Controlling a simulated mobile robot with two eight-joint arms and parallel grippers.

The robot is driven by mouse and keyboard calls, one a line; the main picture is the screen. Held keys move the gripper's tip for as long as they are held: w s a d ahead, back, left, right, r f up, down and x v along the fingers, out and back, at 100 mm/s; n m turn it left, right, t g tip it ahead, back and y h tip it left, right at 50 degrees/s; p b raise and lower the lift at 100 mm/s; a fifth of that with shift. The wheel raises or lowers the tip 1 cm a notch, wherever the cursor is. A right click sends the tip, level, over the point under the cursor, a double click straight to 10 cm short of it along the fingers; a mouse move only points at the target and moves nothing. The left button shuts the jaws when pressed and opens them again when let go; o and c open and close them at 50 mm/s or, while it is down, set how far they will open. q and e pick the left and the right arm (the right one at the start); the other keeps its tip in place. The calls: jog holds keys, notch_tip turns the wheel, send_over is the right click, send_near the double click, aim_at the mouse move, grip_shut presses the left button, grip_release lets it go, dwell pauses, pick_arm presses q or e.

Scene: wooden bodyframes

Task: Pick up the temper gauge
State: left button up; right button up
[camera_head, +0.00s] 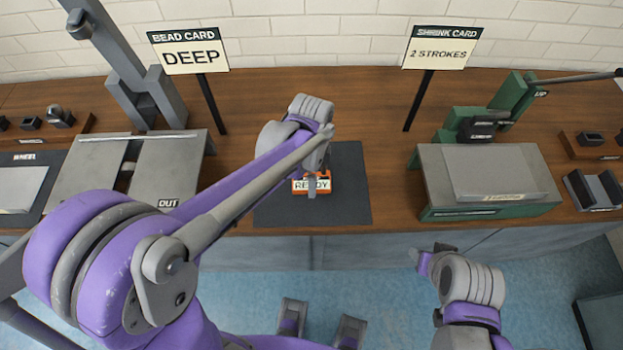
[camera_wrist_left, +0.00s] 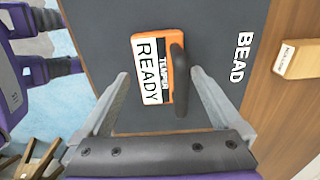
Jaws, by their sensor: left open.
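The temper gauge (camera_head: 318,185) is an orange block with a white READY label, lying on a dark mat (camera_head: 345,213) at the middle of the bench. In the left wrist view the temper gauge (camera_wrist_left: 148,82) shows TEMPER and READY lettering and a dark grey handle (camera_wrist_left: 179,80). My left gripper (camera_head: 312,187) is over it, and its wrist partly hides the gauge in the head view. In the wrist view the left gripper's open fingers (camera_wrist_left: 158,80) stand on either side of the gauge, with nothing held. My right gripper (camera_head: 424,262) is in front of the bench, away from the gauge.
A grey slotted machine (camera_head: 168,160) marked OUT stands left of the mat. A green and grey machine (camera_head: 490,185) stands to the right. Sign posts for the DEEP card (camera_head: 190,50) and the 2 STROKES card (camera_head: 440,48) rise behind.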

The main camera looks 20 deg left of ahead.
pick_arm(q)
notch_tip(320, 180, down, 2)
jog(key=shift+f, duration=0.1)
jog(key=shift+c, duration=0.2)
jog(key=c, duration=1.5)
